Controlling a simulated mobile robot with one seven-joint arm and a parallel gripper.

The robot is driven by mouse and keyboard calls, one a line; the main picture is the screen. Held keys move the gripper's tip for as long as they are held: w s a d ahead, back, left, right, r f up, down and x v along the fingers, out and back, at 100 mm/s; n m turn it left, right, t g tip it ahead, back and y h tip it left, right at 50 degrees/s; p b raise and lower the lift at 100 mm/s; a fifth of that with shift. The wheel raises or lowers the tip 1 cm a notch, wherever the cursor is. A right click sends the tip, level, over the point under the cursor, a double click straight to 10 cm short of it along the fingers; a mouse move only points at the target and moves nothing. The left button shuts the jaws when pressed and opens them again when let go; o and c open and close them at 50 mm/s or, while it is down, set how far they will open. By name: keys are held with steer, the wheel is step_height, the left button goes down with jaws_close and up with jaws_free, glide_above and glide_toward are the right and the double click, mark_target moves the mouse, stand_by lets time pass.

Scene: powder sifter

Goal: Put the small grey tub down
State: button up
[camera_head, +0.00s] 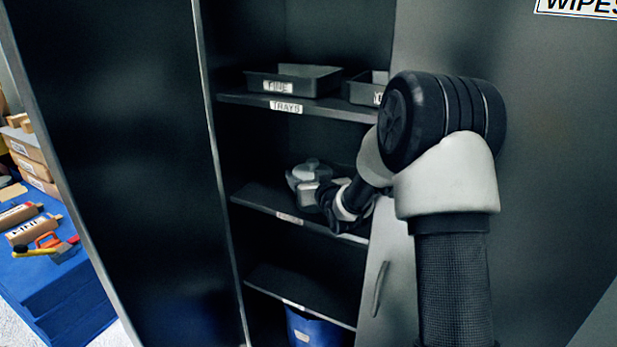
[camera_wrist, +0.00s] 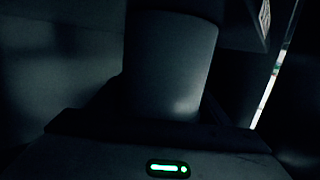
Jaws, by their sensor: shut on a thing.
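The small grey tub (camera_wrist: 170,65) fills the middle of the wrist view as a dark, smooth, rounded shape. It is right in front of my gripper, which is shut on it. In the head view, my gripper (camera_head: 318,192) reaches into the cabinet at the middle shelf (camera_head: 262,198). A light grey rounded shape (camera_head: 310,171) shows at the gripper's far end, just above that shelf. I cannot tell how much of it is the tub, nor whether the tub's base touches the shelf. My wrist hides part of this spot.
Dark trays (camera_head: 294,82) stand on the upper shelf (camera_head: 310,106), above my arm. A blue bin (camera_head: 316,329) is under the lowest shelf (camera_head: 300,292). The left part of the middle shelf looks clear. The cabinet's open door (camera_head: 110,150) stands at the left.

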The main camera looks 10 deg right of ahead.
steer(key=shift+r, duration=0.15)
steer(key=o, duration=1.3)
steer(key=v, duration=0.7)
steer(key=shift+s+p, duration=0.25)
steer(key=shift+p, duration=0.05)
